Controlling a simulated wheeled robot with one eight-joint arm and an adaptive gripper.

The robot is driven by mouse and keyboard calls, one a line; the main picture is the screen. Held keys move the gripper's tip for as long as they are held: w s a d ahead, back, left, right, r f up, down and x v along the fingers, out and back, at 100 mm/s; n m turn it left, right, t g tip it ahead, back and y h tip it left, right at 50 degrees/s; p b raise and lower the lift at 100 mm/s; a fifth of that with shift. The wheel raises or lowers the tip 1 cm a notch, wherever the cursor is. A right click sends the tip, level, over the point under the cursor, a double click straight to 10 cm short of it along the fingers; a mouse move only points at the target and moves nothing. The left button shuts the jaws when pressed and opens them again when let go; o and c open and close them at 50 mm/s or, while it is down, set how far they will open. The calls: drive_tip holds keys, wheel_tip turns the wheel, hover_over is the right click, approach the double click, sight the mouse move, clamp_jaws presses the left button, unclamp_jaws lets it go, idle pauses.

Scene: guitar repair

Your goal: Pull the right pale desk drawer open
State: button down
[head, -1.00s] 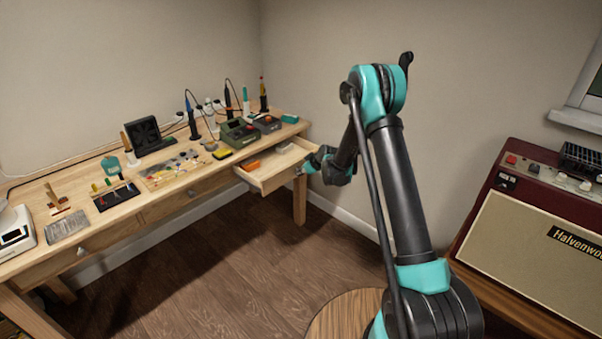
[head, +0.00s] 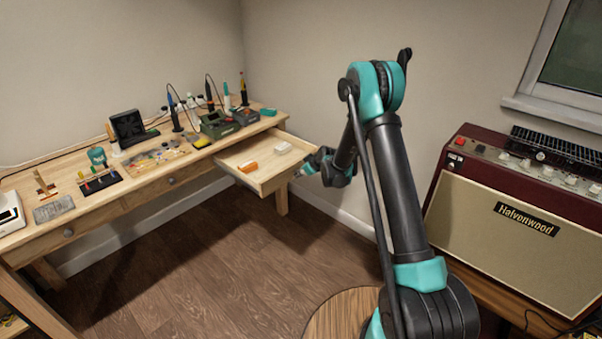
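The right pale desk drawer (head: 240,163) stands well out from the front of the pale wooden desk (head: 140,195). Inside it lie an orange item (head: 248,167) and a small white item (head: 284,147). My gripper (head: 305,168) is at the drawer's front panel, at its right side. The knob of this drawer is hidden behind my gripper. The gripper's fingers are too small and covered to tell whether they are shut on it.
Soldering gear and tools crowd the desk top, with a dark fan box (head: 127,127) at the back. Two other desk drawers are closed, with knobs showing (head: 172,181). A red amplifier (head: 510,215) stands at the right. The wooden floor (head: 215,260) before the desk is clear.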

drive_tip(key=c, duration=1.2)
unclamp_jaws()
drive_tip(key=shift+o, duration=0.2)
drive_tip(key=v, duration=1.2)
